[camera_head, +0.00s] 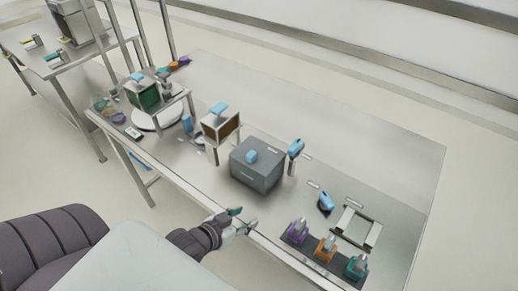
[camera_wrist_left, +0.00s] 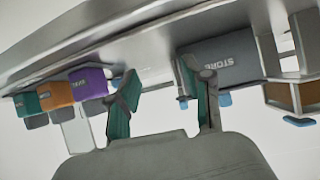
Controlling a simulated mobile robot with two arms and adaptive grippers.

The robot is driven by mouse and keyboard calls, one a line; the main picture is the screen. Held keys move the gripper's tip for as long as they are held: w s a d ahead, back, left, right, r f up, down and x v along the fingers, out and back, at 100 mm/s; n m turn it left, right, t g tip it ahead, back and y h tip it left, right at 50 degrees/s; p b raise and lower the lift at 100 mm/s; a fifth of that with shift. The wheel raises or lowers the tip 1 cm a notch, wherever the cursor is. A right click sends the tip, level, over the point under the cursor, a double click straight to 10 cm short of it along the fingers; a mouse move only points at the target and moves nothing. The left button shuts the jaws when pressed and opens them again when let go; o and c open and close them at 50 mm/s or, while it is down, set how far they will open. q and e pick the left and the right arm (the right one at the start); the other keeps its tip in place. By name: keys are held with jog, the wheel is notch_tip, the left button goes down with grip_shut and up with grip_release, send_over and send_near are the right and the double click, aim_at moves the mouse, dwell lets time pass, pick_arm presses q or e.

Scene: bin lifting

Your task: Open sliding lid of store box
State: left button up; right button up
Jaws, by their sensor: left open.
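The grey store box (camera_head: 262,182) stands near the middle of the table in the head view, with a light blue handle (camera_head: 251,156) on its flat top. The lid looks closed. The left wrist view is upside down and shows the box front with "STORE" lettering (camera_wrist_left: 225,60). My left gripper (camera_head: 243,218) is open and empty at the table's front edge, in front of the box and apart from it. Its two green-padded fingers also show spread in the left wrist view (camera_wrist_left: 162,85). My right gripper is not in view.
Purple (camera_head: 297,231), orange (camera_head: 325,248) and teal (camera_head: 356,267) containers stand on a dark mat at the front right. A blue-handled scanner-like thing (camera_head: 295,149) stands right of the box. An open-fronted brown box (camera_head: 221,130) is at its left. Bare table lies behind.

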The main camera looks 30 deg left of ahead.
aim_at(248, 157)
pick_arm(q)
jog(key=w+a+r+t, duration=0.2)
jog(key=a+r+t, duration=0.5)
jog(key=a, duration=0.1)
jog(key=shift+n, duration=0.5)
jog(key=w+p, duration=0.1)
jog(key=w, duration=0.3)
jog(key=w+p, duration=0.1)
jog(key=w, duration=0.3)
jog(key=w+p, duration=0.1)
jog(key=w, duration=0.3)
jog(key=shift+w+d+r, duration=0.1)
jog(key=shift+w+d, duration=0.15)
jog(key=shift+d, duration=0.15)
jog(key=shift+w+p, duration=0.3)
jog(key=shift+w, duration=0.2)
grip_shut()
